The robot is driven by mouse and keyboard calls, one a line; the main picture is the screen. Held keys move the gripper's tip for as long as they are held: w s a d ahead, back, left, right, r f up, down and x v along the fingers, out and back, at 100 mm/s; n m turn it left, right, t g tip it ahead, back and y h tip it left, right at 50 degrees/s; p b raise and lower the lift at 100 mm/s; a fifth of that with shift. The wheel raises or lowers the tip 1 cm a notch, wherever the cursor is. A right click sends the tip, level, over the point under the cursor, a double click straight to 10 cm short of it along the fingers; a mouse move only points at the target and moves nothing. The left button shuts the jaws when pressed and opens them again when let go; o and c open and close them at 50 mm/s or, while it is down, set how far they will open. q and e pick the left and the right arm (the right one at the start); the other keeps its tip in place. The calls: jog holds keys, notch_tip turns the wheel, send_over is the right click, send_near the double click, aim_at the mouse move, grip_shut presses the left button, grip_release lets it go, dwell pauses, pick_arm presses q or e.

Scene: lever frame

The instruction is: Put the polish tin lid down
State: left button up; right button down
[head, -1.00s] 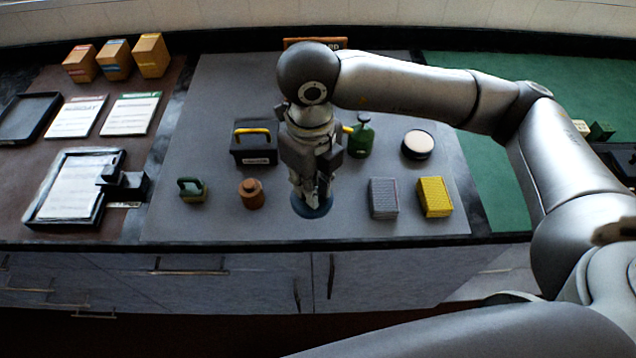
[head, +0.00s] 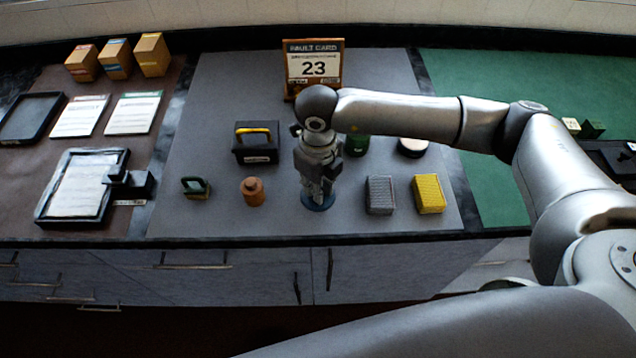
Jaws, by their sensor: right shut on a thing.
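The polish tin lid (head: 318,204) is a dark blue disc at the front middle of the grey mat. My right gripper (head: 319,195) points straight down over it and is shut on it. The lid is at or just above the mat; I cannot tell if it touches. A round tin (head: 413,147) with a pale top and dark side stands at the right back of the mat, partly hidden by my right arm. My left gripper does not show.
An orange-brown pot (head: 252,192) and a green-handled block (head: 195,188) stand left of the lid. A grey block (head: 380,195) and a yellow block (head: 428,194) stand right. Behind are a black box (head: 256,143), a green bottle (head: 356,145) and a fault card (head: 314,66).

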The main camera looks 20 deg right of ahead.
jog(key=shift+f, duration=0.1)
jog(key=shift+f+b, duration=0.1)
jog(key=shift+b, duration=0.2)
jog(key=c, duration=1.4)
grip_release()
jog(key=shift+r+p, duration=0.35)
jog(key=shift+p, duration=0.05)
jog(key=shift+w+r+b, duration=0.1)
jog(key=shift+r+b, duration=0.2)
jog(key=shift+r, duration=0.1)
jog(key=shift+r+b, duration=1.1)
jog(key=shift+r, duration=4.4)
